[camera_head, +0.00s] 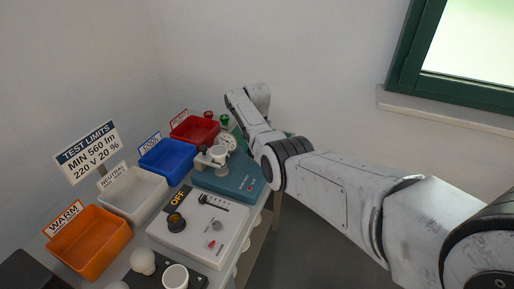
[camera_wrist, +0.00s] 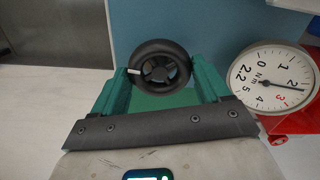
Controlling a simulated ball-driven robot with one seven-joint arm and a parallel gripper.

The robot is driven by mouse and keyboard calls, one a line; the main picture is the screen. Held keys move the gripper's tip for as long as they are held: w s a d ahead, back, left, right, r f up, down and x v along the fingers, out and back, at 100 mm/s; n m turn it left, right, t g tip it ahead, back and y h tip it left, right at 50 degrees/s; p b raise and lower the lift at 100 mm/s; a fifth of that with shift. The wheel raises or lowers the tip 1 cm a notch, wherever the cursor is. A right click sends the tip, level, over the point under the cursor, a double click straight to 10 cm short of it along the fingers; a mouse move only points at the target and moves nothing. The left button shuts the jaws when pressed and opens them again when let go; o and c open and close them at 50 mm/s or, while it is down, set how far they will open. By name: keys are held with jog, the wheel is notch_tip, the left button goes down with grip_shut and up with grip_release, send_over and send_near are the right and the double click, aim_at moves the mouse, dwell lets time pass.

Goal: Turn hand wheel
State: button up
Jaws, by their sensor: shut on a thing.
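The black hand wheel (camera_wrist: 160,67) is a round, spoked wheel with a small white mark on its left rim, seen in the wrist view. My gripper (camera_wrist: 160,76) has its two green fingers on either side of the wheel and is shut on it. A white round torque gauge (camera_wrist: 272,79) marked in Nm stands right of the wheel; its needle points near 2. The gauge also shows in the head view (camera_head: 227,142). In the head view my arm hides the wheel and most of the gripper.
On the bench are a blue-teal tester box (camera_head: 228,181), a white panel (camera_head: 200,228) marked OFF, and orange (camera_head: 89,257), white (camera_head: 131,208), blue (camera_head: 166,163) and red (camera_head: 193,142) bins. A limits sign (camera_head: 87,148) stands behind. A window (camera_head: 460,55) is at right.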

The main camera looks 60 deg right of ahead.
jog(key=shift+r+m, duration=0.1)
jog(key=shift+m, duration=0.2)
jog(key=o, duration=1)
jog(key=shift+o, duration=0.2)
notch_tip(320, 180, up, 11)
jog(key=shift+f, duration=0.2)
dwell(0.6)
